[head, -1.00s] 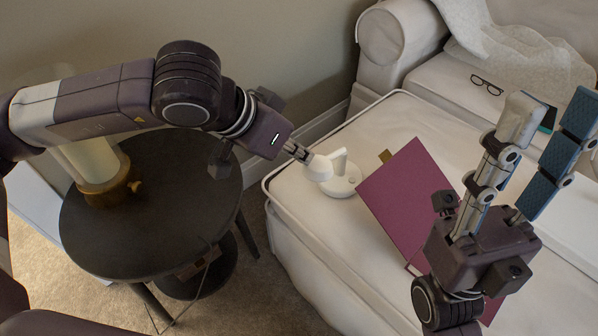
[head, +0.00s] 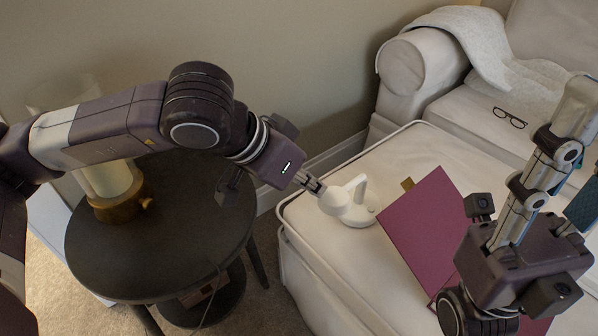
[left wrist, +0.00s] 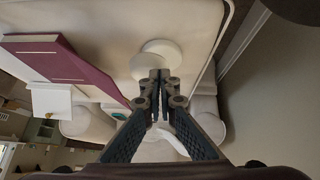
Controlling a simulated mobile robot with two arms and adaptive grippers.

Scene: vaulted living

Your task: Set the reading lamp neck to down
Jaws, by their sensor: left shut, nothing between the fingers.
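The small white reading lamp stands on the cream ottoman (head: 330,262). Its round base (head: 364,214) lies flat, its short neck (head: 358,187) rises from it, and its cup-like head (head: 335,201) hangs on the left side. My left gripper (head: 318,187) is shut and empty, its fingertips at or very near the lamp head; I cannot tell if they touch. In the left wrist view, the shut fingertips (left wrist: 160,78) partly cover a white round lamp part (left wrist: 158,52). My right gripper (head: 572,155) stands at the right, fingers apart, away from the lamp.
A magenta book (head: 425,225) stands tilted close to the lamp's right. A dark round side table (head: 190,250) with a brass-based lamp (head: 110,185) is under my left arm. Glasses (head: 509,117) and a grey throw (head: 480,50) lie on the sofa behind.

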